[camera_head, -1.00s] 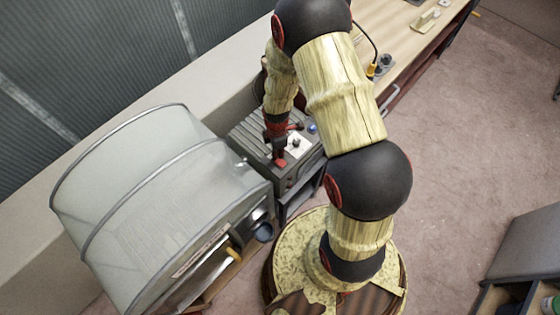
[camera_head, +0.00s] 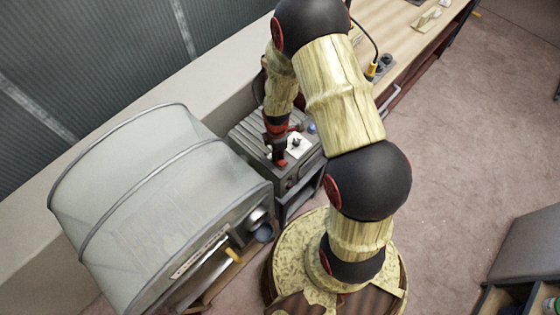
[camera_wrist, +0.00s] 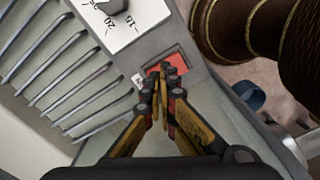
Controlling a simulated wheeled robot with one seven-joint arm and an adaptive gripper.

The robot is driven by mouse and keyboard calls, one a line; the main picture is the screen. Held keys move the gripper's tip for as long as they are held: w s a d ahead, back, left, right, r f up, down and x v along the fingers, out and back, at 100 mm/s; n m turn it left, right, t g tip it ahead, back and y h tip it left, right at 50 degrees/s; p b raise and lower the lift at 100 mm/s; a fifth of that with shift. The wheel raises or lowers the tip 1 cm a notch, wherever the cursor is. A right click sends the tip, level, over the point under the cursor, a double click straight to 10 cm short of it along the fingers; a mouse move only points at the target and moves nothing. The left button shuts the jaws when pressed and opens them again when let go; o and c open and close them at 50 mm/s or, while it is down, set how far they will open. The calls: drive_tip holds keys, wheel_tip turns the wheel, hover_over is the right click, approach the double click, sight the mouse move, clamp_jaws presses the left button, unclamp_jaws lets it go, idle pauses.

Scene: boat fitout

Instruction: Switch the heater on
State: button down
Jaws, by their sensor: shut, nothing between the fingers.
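The heater (camera_head: 250,137) is a grey box with a ribbed top, beside the large pale drum in the head view. In the wrist view its ribs (camera_wrist: 45,90) fill the left. A white dial plate with a black knob (camera_wrist: 118,6) is at the top. A red rocker switch (camera_wrist: 183,61) in a dark frame sits below and right of the dial. My gripper (camera_wrist: 166,70) is shut and empty, with its fingertips over the switch and hiding part of it. I cannot tell whether they touch it or which way the switch is tipped. My gripper (camera_head: 281,160) is partly hidden in the head view.
The large pale drum-shaped housing (camera_head: 130,200) stands close on the left of the heater. A wooden bench (camera_head: 405,50) with small items runs to the upper right. A grey cabinet (camera_head: 525,250) is at the lower right. The carpet (camera_head: 465,150) between is clear.

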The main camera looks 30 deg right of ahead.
drive_tip(key=shift+r+p, duration=2.35)
drive_tip(key=shift+r, duration=1.15)
drive_tip(key=shift+f, duration=0.1)
